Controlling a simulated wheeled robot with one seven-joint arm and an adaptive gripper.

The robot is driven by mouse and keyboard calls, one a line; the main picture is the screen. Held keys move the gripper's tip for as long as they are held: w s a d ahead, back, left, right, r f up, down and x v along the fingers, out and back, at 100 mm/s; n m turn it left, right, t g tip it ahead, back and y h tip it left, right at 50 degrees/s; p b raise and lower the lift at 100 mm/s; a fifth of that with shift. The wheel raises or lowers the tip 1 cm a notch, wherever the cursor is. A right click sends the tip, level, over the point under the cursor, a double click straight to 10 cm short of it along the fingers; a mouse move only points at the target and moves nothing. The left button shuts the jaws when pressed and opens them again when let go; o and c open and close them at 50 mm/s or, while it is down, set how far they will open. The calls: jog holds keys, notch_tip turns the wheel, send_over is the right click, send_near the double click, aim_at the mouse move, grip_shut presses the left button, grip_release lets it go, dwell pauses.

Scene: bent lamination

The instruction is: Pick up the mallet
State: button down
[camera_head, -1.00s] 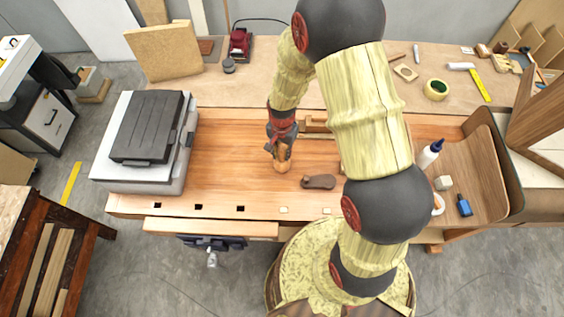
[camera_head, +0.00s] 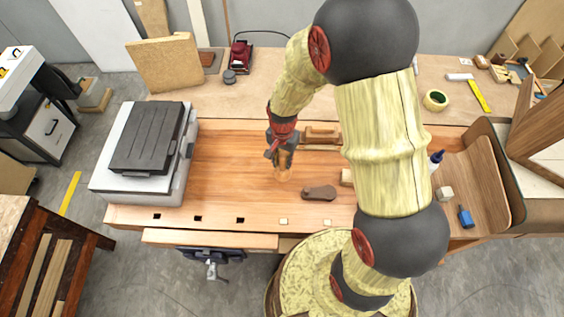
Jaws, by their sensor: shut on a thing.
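The mallet (camera_head: 283,173) appears as a pale wooden piece at the middle of the wooden workbench (camera_head: 225,165), directly below my gripper. Its colour blends with the bench top, and its upper part is hidden by the fingers. My gripper (camera_head: 281,157) points down and is shut on the mallet. I cannot tell whether the mallet touches the bench or is slightly above it.
A dark brown tool (camera_head: 319,193) lies just right of the mallet. A wooden tool (camera_head: 322,134) lies behind it, partly hidden by my arm. A grey machine (camera_head: 150,138) stands at the bench's left end. Bare bench lies between.

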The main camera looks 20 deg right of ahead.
aim_at(284, 176)
jog(key=s+r, duration=0.3)
jog(key=shift+a+r, duration=0.35)
jog(key=shift+r, duration=0.05)
jog(key=s+a+r, duration=0.2)
jog(key=s+r, duration=0.2)
jog(key=s, duration=0.5)
jog(key=shift+s+r, duration=0.2)
jog(key=c, duration=2.2)
grip_release()
grip_shut()
jog(key=shift+d, duration=0.15)
